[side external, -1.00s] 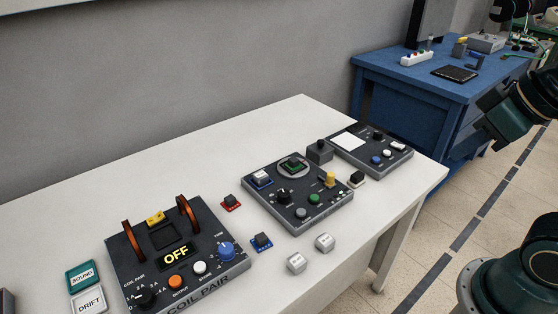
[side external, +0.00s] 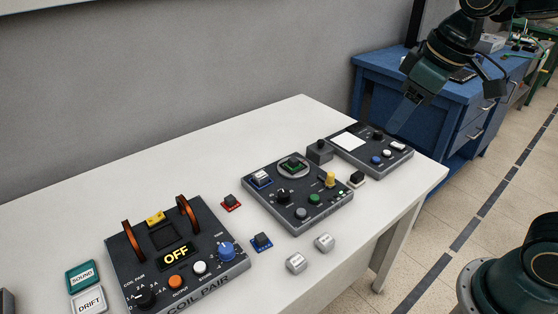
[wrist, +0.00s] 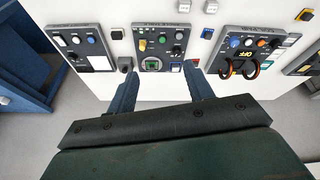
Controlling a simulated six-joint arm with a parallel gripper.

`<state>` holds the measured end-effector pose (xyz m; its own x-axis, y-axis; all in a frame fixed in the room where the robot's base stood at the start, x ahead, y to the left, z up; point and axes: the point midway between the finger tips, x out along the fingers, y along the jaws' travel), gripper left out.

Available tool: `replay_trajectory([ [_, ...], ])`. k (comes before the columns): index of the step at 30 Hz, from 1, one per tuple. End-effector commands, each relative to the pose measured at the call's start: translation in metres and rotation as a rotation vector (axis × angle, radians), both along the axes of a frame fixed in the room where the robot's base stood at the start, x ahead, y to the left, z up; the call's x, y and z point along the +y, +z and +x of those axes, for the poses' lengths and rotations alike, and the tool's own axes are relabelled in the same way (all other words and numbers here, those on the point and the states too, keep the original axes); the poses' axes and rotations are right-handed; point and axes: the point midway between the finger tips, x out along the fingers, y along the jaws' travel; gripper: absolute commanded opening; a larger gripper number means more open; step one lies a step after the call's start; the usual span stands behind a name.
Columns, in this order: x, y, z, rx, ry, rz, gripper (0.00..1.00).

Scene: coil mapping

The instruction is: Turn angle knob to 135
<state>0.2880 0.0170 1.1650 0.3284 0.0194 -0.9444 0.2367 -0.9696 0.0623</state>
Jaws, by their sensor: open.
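The middle dark panel (side external: 316,217) stands on the white table, with a black pointer knob (side external: 283,195) at its left front. I take this for the angle knob, but its lettering is too small to read. In the wrist view the same panel (wrist: 140,28) lies beyond my fingers, with the black knob (wrist: 178,50) on its right. My gripper (wrist: 162,72) is open and empty, its two fingers apart at the near edge of that panel. In the side view my gripper (side external: 404,118) hangs in the air above and behind the far-right panel, apart from everything.
The coil pair panel (side external: 205,283) shows OFF and carries upright orange coils and a blue knob (side external: 226,251). Another panel (side external: 398,163) stands at the far right end. The table's back left is clear.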

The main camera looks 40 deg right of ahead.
Motion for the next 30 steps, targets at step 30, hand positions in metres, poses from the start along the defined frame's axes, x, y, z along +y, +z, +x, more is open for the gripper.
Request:
replay_trajectory([
  [30,0.063,-0.117,0.194,0.271,0.437,-0.096,0.52],
])
